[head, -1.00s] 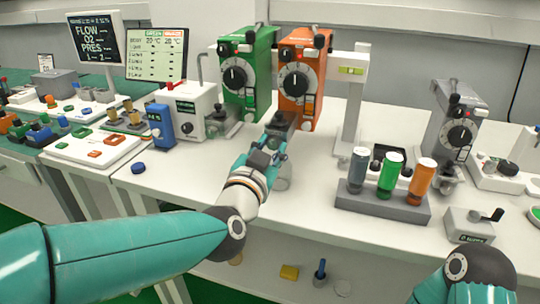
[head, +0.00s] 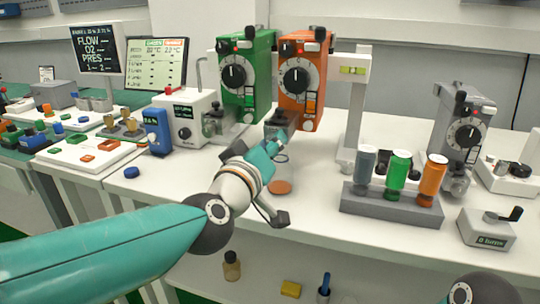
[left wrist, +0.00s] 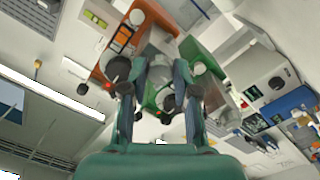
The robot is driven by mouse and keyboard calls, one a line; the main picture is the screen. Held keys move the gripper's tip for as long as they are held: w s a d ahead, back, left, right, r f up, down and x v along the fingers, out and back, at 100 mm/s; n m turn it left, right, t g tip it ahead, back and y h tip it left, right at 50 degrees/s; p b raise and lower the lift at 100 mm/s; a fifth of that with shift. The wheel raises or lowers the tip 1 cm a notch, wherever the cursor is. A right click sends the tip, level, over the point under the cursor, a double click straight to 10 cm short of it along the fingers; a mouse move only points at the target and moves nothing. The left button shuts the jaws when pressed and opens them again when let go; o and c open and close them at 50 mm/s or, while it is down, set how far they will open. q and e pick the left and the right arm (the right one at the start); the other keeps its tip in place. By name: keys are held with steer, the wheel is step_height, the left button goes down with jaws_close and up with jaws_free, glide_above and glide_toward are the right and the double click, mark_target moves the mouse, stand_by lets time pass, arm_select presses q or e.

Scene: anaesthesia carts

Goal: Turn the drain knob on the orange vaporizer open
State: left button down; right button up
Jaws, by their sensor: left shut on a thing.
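The gripper is shut on the drain knob, which the fingers hide. In the left wrist view, the two fingers (left wrist: 158,68) point toward the base of the vaporizer, with a grey, blurred part between them. I cannot read the knob's angle. My right gripper is out of view.
The green vaporizer (head: 246,88) stands close on the left. A white post (head: 352,115) with a level stands on the right. A round orange-brown patch (head: 279,187) lies below my gripper. A bottle rack (head: 392,208) stands at right; the front bench between is clear.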

arm_select(q)
steer(key=shift+a+f+n+b, duration=0.15)
steer(key=shift+n+b, duration=0.95)
steer(key=shift+n, duration=0.8)
steer(key=c, duration=0.9)
jaws_free()
steer(key=shift+o, duration=0.2)
steer(key=v, duration=1.2)
